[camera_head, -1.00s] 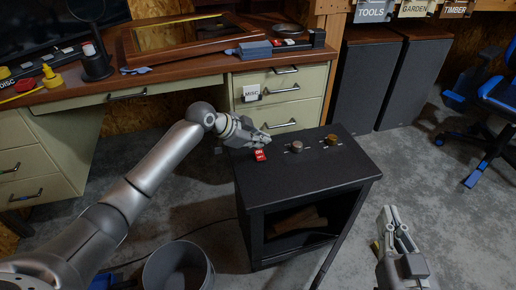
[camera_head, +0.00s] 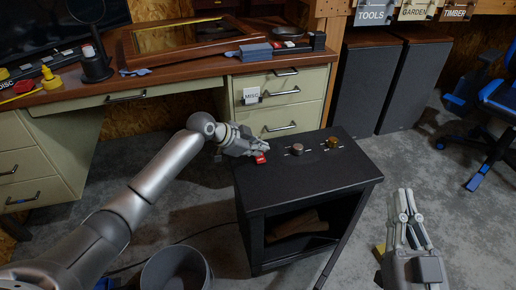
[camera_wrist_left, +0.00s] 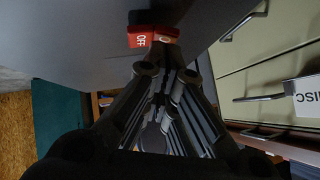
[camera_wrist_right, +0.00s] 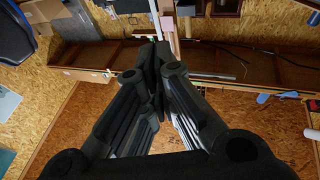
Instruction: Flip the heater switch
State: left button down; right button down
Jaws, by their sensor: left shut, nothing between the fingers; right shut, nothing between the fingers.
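The black heater (camera_head: 310,178) stands on the floor in front of the desk. Its red switch (camera_head: 261,159) sits at the left of the top surface. In the left wrist view the switch (camera_wrist_left: 152,37) shows the word OFF, just beyond the fingertips. My left gripper (camera_head: 263,146) is shut and empty, its tips at the far side of the switch; whether they touch it I cannot tell. My right gripper (camera_head: 406,194) is shut and empty, right of the heater and away from it.
Two knobs, one silver-pink (camera_head: 297,149) and one brass (camera_head: 333,142), stand on the heater top right of the switch. A grey bin (camera_head: 177,268) is on the floor in front. The desk (camera_head: 130,90) with drawers is behind, and dark speakers (camera_head: 362,85) stand at the back right.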

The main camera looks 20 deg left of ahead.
pick_arm(q)
jog(key=shift+w+a+f+g+p, duration=0.2)
jog(key=shift+f+g+p, duration=0.1)
jog(key=shift+p, duration=0.15)
pick_arm(e)
jog(key=f+g, duration=0.1)
jog(key=f, duration=0.1)
jog(key=w+f+g, duration=0.1)
jog(key=f, duration=0.1)
jog(key=shift+g+h, duration=0.3)
pick_arm(q)
jog(key=shift+d, duration=0.1)
jog(key=shift+s+d+f+p, duration=0.1)
jog(key=shift+s+d+p, duration=0.1)
jog(key=shift+s+p, duration=0.2)
jog(key=shift+s+d+p, duration=0.25)
jog(key=shift+s+p, duration=0.15)
jog(key=shift+p, duration=0.05)
pick_arm(e)
notch_tip(320, 180, down, 8)
jog(key=s+d+g+h, duration=0.1)
jog(key=g, duration=0.3)
jog(key=shift+s+d+r+g+h, duration=0.2)
jog(key=shift+d+g+h, duration=0.1)
jog(key=shift+s+f, duration=0.1)
